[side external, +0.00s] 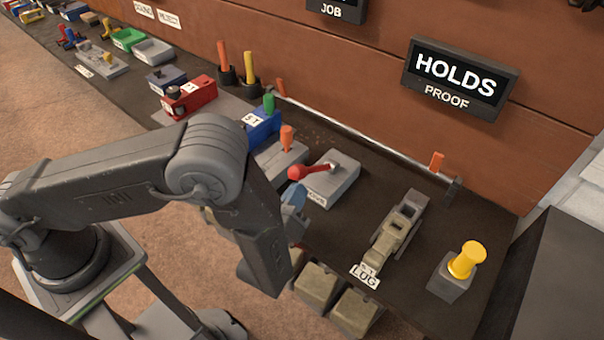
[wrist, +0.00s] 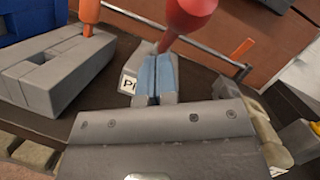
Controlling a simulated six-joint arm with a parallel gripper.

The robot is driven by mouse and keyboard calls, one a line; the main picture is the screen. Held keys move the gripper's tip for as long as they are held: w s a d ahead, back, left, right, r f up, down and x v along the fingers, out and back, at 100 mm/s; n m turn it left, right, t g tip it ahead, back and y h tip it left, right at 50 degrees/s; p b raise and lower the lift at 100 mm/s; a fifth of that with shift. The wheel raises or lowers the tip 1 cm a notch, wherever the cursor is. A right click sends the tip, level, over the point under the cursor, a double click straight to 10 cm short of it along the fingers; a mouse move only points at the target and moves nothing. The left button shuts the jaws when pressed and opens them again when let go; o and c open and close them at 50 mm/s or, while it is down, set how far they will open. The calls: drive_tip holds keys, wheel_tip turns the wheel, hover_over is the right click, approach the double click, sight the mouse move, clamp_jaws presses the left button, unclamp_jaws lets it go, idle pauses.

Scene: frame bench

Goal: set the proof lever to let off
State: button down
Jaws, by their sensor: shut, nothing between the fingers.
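The proof lever (side external: 312,170) is a red arm with a round knob on a grey box (side external: 338,185). In the side view the knob points left, toward my arm. The wrist view shows the red knob (wrist: 190,14) large at the top, just beyond my fingertips. My gripper (side external: 295,196) has blue fingers, partly hidden by my wrist in the side view. In the wrist view the gripper (wrist: 156,62) is shut with its fingers together and empty. It is close to the knob; I cannot tell whether they touch. A label starting with P (wrist: 128,84) is partly covered.
A wall sign (side external: 455,80) reads HOLDS above PROOF. A grey block with an orange handle (side external: 286,140) stands left of the lever box. A tan lug part (side external: 398,230) and a yellow knob on a block (side external: 466,260) are to the right. A rod runs along the wall.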

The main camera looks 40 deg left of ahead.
drive_tip(key=shift+r, duration=0.1)
drive_tip(key=shift+w+r, duration=0.25)
